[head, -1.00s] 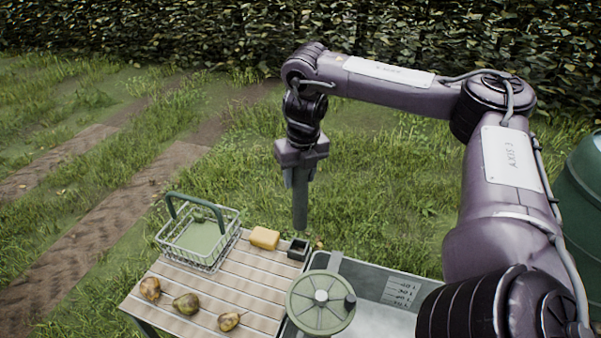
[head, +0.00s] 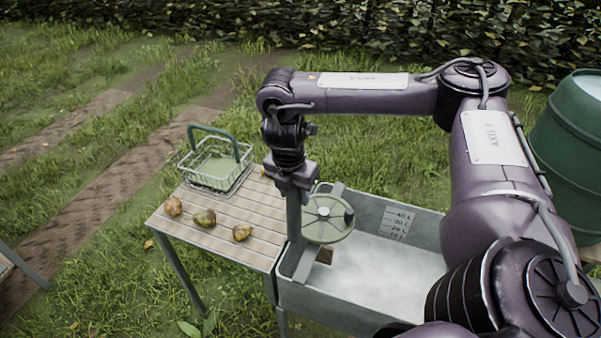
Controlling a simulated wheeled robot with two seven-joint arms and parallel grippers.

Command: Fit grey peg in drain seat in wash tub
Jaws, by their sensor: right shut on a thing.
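My right gripper (head: 291,184) points down and is shut on the grey peg (head: 294,221), a long upright bar. The peg hangs in front of the seam between the slatted table and the wash tub (head: 432,262), left of the green handwheel. Its lower end is near the tub's left end; I cannot tell its height above the tub. The tub is a long grey trough with a pale, cloudy bottom. A small brown patch (head: 325,256) shows inside below the wheel; I cannot tell if it is the drain seat. My left gripper is out of view.
The green handwheel (head: 328,218) sits on a grey bar over the tub's left end, close to the peg. Several pears, including one at the table's front (head: 242,233), and a wire basket (head: 215,163) stand on the table. A green barrel (head: 575,120) is far right.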

